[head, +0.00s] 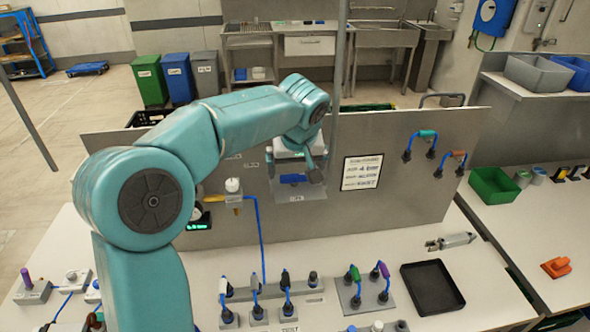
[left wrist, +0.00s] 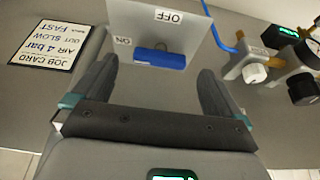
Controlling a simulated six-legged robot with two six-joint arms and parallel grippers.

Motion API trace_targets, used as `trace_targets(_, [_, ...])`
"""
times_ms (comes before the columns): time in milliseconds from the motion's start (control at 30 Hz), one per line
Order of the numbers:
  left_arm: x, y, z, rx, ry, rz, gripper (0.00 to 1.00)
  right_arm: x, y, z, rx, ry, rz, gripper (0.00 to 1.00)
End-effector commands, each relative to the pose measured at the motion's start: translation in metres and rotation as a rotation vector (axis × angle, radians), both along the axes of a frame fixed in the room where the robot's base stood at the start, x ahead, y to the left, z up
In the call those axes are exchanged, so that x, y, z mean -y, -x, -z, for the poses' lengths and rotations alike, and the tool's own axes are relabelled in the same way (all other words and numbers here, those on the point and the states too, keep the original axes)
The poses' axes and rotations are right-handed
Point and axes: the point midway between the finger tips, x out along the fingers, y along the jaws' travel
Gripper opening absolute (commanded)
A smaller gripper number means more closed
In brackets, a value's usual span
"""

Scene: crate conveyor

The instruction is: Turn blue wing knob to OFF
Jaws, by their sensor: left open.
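The blue wing knob (left wrist: 160,58) sits on a pale plate (left wrist: 190,25) in the left wrist view. Its wing lies crosswise, with the OFF label above it and the ON label to its left. In the head view the blue knob (head: 295,179) shows on the upright grey panel, just below my left gripper (head: 302,163). My left gripper (left wrist: 157,82) is open in the left wrist view. Its two dark fingers lie on either side of the knob's line, with gaps to it; I cannot tell the depth. My right gripper is not in view.
A job card (head: 362,172) is right of the knob. A white-knobbed valve (head: 233,186) with a blue hose is left of it. Below, the white bench carries several hose fittings and a black tray (head: 433,288). A green bin (head: 493,186) stands at the right.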

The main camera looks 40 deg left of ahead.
Motion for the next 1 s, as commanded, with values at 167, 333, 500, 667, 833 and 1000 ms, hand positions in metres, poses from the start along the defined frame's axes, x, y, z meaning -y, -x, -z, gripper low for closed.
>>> trace_targets(167, [-0.008,-0.006,0.019,-0.002,0.000,-0.002,1.00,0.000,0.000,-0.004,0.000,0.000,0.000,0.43])
trace_targets(333, [-0.010,-0.009,0.025,0.000,0.000,-0.001,1.00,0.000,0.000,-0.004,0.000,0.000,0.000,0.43])
trace_targets(500, [-0.010,-0.009,0.025,0.001,-0.001,-0.001,1.00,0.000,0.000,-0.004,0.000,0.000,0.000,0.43])
trace_targets(667, [-0.010,-0.009,0.025,0.000,-0.001,-0.001,0.54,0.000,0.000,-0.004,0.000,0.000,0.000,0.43])
trace_targets(833, [-0.010,-0.009,0.025,0.000,-0.002,0.001,0.44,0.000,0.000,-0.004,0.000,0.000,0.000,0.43])
trace_targets(1000, [-0.010,-0.008,0.025,0.001,-0.002,0.021,0.44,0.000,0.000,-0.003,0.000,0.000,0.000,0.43])
